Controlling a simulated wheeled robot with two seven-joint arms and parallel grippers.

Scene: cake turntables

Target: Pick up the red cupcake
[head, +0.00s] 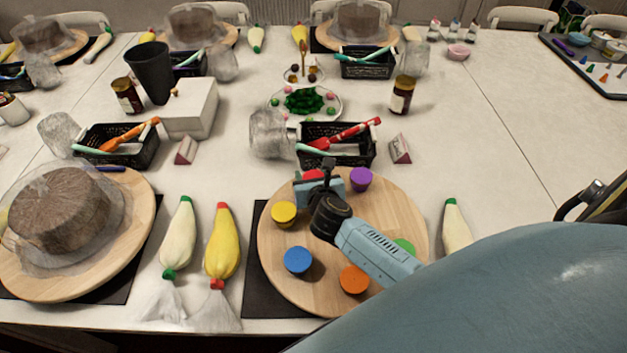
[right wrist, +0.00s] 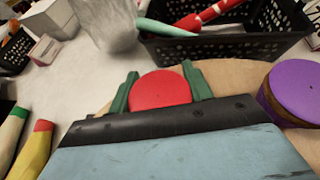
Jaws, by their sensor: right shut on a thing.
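The red cupcake (right wrist: 160,89) sits between the two green fingers of my right gripper (right wrist: 160,90) in the right wrist view. The gripper is shut on it. In the head view the red cupcake (head: 313,175) shows only in part behind my right gripper (head: 316,181), at the far side of the round wooden turntable (head: 330,285). I cannot tell whether the cupcake touches the board. My left gripper is not in view.
On the turntable are purple (head: 360,179), yellow (head: 284,213), blue (head: 298,260), orange (head: 354,279) and partly hidden green (head: 404,247) cupcakes. A black basket (head: 345,158) stands just behind the turntable. Piping bags (head: 222,245) lie to the left.

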